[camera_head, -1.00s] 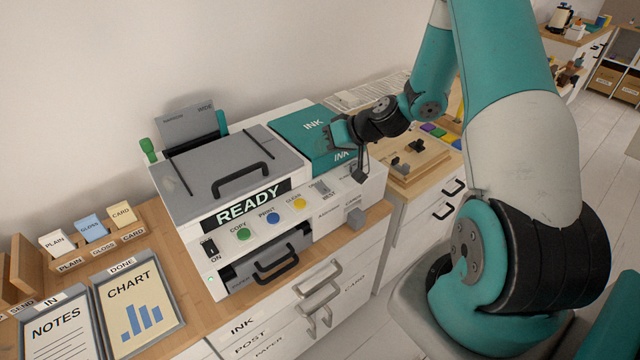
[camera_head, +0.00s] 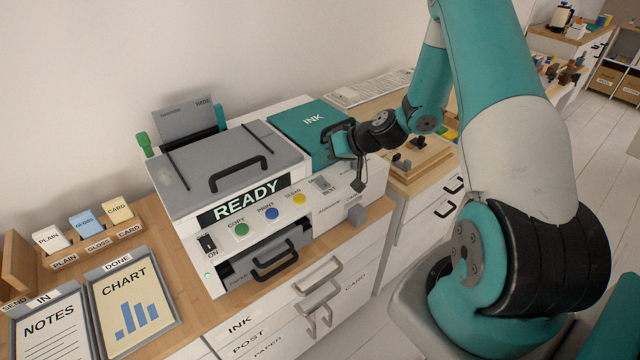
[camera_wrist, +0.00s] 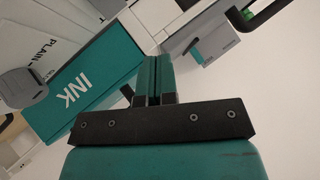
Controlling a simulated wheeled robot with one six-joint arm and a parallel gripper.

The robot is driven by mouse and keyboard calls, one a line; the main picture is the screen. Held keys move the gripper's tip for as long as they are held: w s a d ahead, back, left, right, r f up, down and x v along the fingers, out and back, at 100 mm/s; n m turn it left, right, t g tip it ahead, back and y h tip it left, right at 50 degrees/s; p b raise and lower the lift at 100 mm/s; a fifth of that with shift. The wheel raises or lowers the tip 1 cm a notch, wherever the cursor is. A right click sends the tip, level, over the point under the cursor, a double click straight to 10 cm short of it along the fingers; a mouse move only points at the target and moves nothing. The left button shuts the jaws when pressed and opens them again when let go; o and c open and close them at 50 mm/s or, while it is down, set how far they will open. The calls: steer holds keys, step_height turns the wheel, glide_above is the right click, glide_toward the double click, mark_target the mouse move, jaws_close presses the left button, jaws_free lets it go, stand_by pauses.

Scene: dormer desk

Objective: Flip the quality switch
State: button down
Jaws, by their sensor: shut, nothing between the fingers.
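The white printer (camera_head: 325,222) stands on the wooden desk. Its front has a READY display, green, blue and yellow buttons, and a small grey switch plate (camera_head: 324,184) right of the yellow button. The plate's lettering is too small to read, so I cannot confirm that it is the quality switch. My gripper (camera_head: 340,148) is shut and empty at the front edge of the teal ink cover (camera_head: 305,122), above and right of that plate. It hides part of the printer front. In the wrist view my shut fingers (camera_wrist: 158,68) lie beside the teal INK face (camera_wrist: 85,85); contact is unclear.
An ON rocker (camera_head: 207,244) is at the printer's front left. A grey block (camera_head: 356,214) sticks out low on the right. A black tray handle (camera_head: 274,260) and drawer handles (camera_head: 320,290) project forward. A wooden board (camera_head: 415,160) with dark parts lies to the right.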

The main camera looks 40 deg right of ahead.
mark_target(322, 179)
steer(key=shift+w+f+b, duration=0.2)
steer(key=shift+f+b, duration=0.45)
steer(key=shift+f, duration=0.4)
steer(key=shift+w+f+b, duration=0.15)
steer(key=shift+f+b, duration=0.5)
steer(key=shift+f, duration=0.35)
steer(key=shift+f, duration=0.1)
steer(key=shift+f+b, duration=0.3)
steer(key=shift+b, duration=0.2)
steer(key=shift+w+f+b, duration=0.1)
steer(key=shift+f+b, duration=0.25)
stand_by(0.6)
steer(key=shift+r, duration=0.1)
steer(key=shift+r+p, duration=0.45)
steer(key=shift+r, duration=0.25)
steer(key=shift+s+r+p, duration=0.25)
steer(key=shift+r+p, duration=0.55)
steer(key=shift+r, duration=0.45)
steer(key=shift+s+r+p, duration=0.25)
steer(key=shift+r+p, duration=0.5)
steer(key=shift+r, duration=0.5)
